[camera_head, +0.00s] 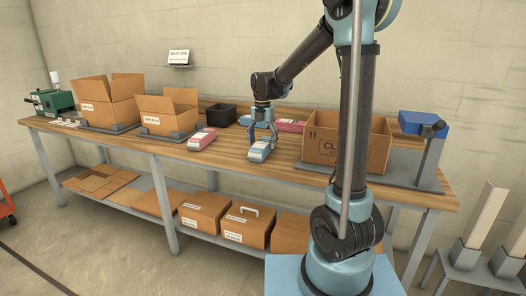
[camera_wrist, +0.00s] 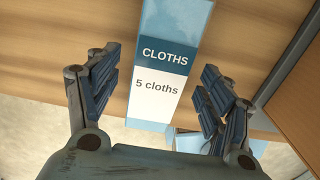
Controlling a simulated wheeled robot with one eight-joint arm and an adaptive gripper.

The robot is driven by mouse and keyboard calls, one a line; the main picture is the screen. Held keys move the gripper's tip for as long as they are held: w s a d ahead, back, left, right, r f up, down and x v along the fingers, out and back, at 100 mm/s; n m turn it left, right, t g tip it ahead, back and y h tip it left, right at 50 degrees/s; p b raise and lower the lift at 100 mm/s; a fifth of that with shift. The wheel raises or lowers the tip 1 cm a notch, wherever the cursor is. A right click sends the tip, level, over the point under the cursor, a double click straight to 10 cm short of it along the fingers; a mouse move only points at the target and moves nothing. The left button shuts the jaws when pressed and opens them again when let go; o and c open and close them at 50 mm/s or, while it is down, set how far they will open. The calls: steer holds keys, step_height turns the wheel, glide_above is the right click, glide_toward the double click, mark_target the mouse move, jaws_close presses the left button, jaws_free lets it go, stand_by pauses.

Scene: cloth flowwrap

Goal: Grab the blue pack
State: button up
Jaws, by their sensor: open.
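A blue and white pack (camera_head: 260,151) lies on the wooden workbench, near its front edge. My gripper (camera_head: 262,136) is just above it, pointing down. In the wrist view the pack (camera_wrist: 158,105) reads "CLOTHS" and "5 cloths" and runs between my open fingers (camera_wrist: 159,90). There is a gap on both sides, and no finger is seen touching it. A second blue pack (camera_head: 245,120) lies further back, partly behind my gripper.
Pink packs lie to the left (camera_head: 201,139) and behind right (camera_head: 290,125). A large open carton (camera_head: 320,150) stands to the right. A black bin (camera_head: 221,114) and two open cartons (camera_head: 167,113) (camera_head: 108,100) are to the left. Bare bench (camera_head: 225,152) separates the packs.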

steer(key=shift+f, duration=1.3)
steer(key=c, duration=1.1)
steer(key=shift+c, duration=0.2)
steer(key=shift+r, duration=0.15)
